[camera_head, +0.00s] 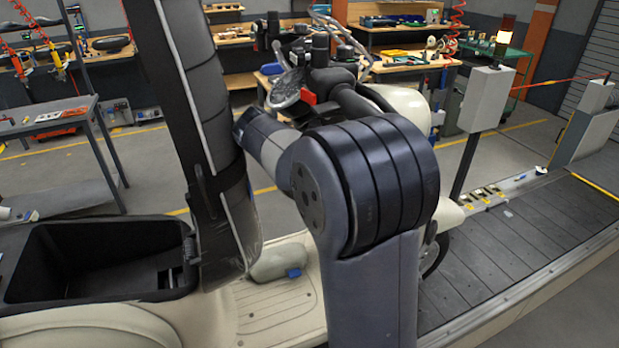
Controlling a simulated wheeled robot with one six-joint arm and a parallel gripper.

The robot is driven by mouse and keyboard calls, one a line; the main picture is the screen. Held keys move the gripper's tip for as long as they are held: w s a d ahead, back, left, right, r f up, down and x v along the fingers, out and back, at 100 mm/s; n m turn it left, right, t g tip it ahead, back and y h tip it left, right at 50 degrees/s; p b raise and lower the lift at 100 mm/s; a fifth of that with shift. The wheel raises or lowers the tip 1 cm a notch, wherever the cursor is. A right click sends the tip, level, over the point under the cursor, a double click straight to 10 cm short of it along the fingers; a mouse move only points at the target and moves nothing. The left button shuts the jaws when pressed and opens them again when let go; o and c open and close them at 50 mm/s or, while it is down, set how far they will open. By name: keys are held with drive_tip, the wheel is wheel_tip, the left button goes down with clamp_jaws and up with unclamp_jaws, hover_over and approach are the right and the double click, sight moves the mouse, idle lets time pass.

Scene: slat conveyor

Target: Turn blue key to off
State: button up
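A small blue piece (294,272) shows low on the cream scooter (280,302), at the edge of a pale rounded bump beside the footboard. It is too small to tell whether it is the blue key or which way it is turned. My arm stands in the middle of the view and hides much of the scooter's front. Its far links reach left toward the raised black seat (190,130). My gripper cannot be made out. The handlebar area (320,75) with a round dial and a red part shows behind my arm.
The scooter's open black storage bin (100,262) is at the lower left. The slat conveyor (520,245) runs along the right. A grey control post (486,98) with a lit lamp stands beside it. A grey side table (60,125) is at the left. Workbenches line the back.

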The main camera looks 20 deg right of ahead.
drive_tip(key=o, duration=0.9)
drive_tip(key=t+b, duration=0.1)
drive_tip(key=m+t+b, duration=0.1)
drive_tip(key=b, duration=0.1)
drive_tip(key=f+m+t+b, duration=0.1)
drive_tip(key=shift+s+b, duration=0.25)
drive_tip(key=shift+b, duration=0.1)
drive_tip(key=t+b, duration=0.1)
drive_tip(key=b, duration=0.3)
drive_tip(key=shift+m+h, duration=0.3)
drive_tip(key=shift+h, duration=0.1)
